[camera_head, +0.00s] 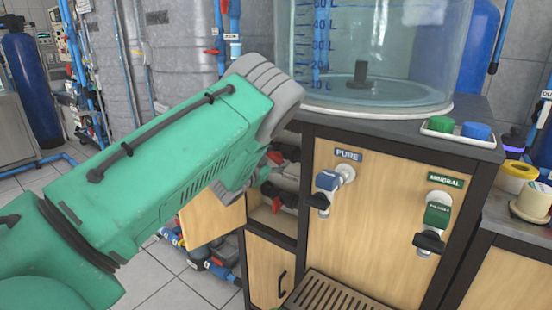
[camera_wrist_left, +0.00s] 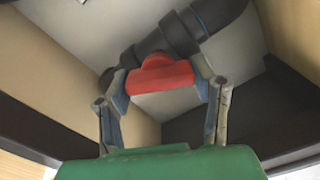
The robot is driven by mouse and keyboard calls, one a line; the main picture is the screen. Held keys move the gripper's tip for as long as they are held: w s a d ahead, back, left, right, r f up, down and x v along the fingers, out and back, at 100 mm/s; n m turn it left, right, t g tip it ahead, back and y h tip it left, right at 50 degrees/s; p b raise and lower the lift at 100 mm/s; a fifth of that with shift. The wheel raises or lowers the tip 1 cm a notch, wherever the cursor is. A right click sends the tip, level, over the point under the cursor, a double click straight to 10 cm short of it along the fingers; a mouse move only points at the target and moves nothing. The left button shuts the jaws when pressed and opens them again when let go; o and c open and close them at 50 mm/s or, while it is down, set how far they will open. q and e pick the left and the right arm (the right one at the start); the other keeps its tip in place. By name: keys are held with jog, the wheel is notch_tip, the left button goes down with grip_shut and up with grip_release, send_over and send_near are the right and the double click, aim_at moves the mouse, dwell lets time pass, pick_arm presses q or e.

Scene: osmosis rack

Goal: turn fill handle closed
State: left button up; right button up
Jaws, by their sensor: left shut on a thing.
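A red valve handle (camera_wrist_left: 162,76) on a dark pipe fitting (camera_wrist_left: 178,38) shows in the left wrist view. My left gripper (camera_wrist_left: 165,84) has one finger on each side of it and is shut on it. The handle lies roughly across the picture. In the head view my green left arm reaches to the open cabinet (camera_head: 270,222) below the tank, and the gripper's fingertips are mostly hidden there. Red parts (camera_head: 275,158) show just beside the arm's end; I cannot tell which is the held handle. My right gripper is not in view.
A clear water tank (camera_head: 375,45) stands on the counter. The wooden front panel (camera_head: 372,262) right of the opening has a PURE tap (camera_head: 325,182) and a MINERAL tap (camera_head: 435,222). A slatted drain tray (camera_head: 335,292) juts out below. An open cabinet door (camera_head: 205,220) is under my arm.

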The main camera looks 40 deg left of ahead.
pick_arm(q)
jog(key=m, duration=0.2)
jog(key=f+m, duration=0.1)
jog(key=shift+s+d+m, duration=0.1)
jog(key=shift+d+m, duration=0.05)
jog(key=shift+m, duration=0.25)
jog(key=m, duration=0.2)
jog(key=shift+m+b, duration=0.3)
jog(key=m+b, duration=0.1)
jog(key=m, duration=0.5)
jog(key=shift+f, duration=0.1)
jog(key=shift+b, duration=0.3)
jog(key=o, duration=1)
jog(key=shift+o, duration=0.8)
